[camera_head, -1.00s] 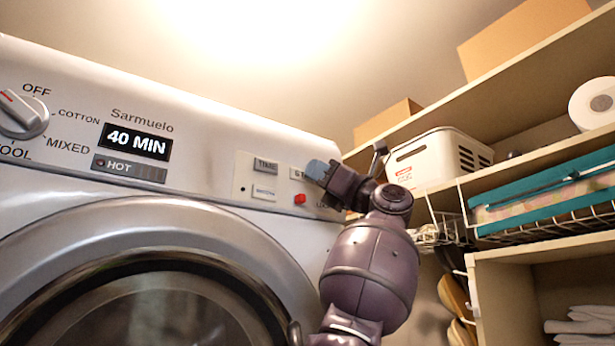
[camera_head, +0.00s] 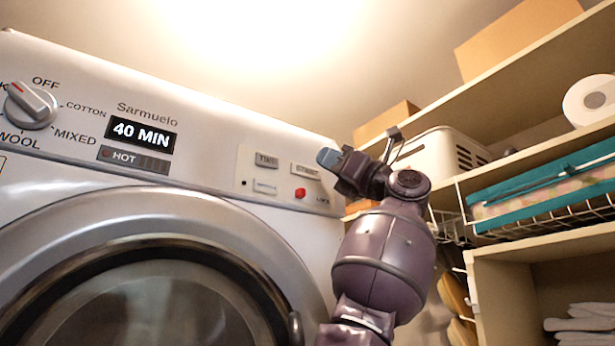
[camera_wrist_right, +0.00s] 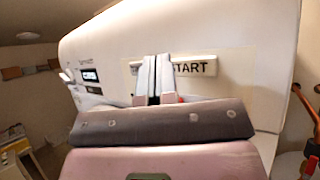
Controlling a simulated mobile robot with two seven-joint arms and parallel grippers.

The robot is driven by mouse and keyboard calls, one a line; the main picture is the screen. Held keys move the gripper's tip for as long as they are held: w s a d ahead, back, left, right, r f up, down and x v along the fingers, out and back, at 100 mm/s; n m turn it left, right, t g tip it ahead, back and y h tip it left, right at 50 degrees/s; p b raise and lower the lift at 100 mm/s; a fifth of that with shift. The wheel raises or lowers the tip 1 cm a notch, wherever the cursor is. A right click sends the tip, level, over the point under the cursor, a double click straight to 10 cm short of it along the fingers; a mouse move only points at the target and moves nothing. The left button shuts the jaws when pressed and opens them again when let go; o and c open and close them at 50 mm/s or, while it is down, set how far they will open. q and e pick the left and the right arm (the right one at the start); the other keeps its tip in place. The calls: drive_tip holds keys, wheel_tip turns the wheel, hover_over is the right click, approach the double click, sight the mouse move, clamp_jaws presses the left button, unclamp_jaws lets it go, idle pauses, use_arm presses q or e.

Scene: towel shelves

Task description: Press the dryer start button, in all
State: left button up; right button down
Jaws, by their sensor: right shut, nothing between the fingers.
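The white dryer (camera_head: 215,150) fills the left of the head view. Its display (camera_head: 140,136) reads 40 MIN, with a HOT label below. The START button (camera_head: 305,171) is a pale bar on the panel's right, above a red light (camera_head: 300,193). My right gripper (camera_head: 328,157) is shut and empty, its tips just right of and above the button in the picture. In the right wrist view, the shut fingers (camera_wrist_right: 152,80) cover part of the START button's (camera_wrist_right: 195,68) left side. Whether they touch it, I cannot tell. My left gripper is not in view.
A dial (camera_head: 30,105) sits on the dryer's left and a TIME button (camera_head: 266,160) left of START. Shelves on the right hold a white basket (camera_head: 428,153), a teal-trimmed bin (camera_head: 550,185), a paper roll (camera_head: 590,100) and cardboard boxes (camera_head: 388,120).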

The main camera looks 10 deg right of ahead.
drive_tip(key=shift+s+d+b, duration=0.25)
drive_tip(key=shift+s, duration=0.35)
drive_tip(key=shift+s+d+b, duration=0.2)
drive_tip(key=shift+s, duration=0.4)
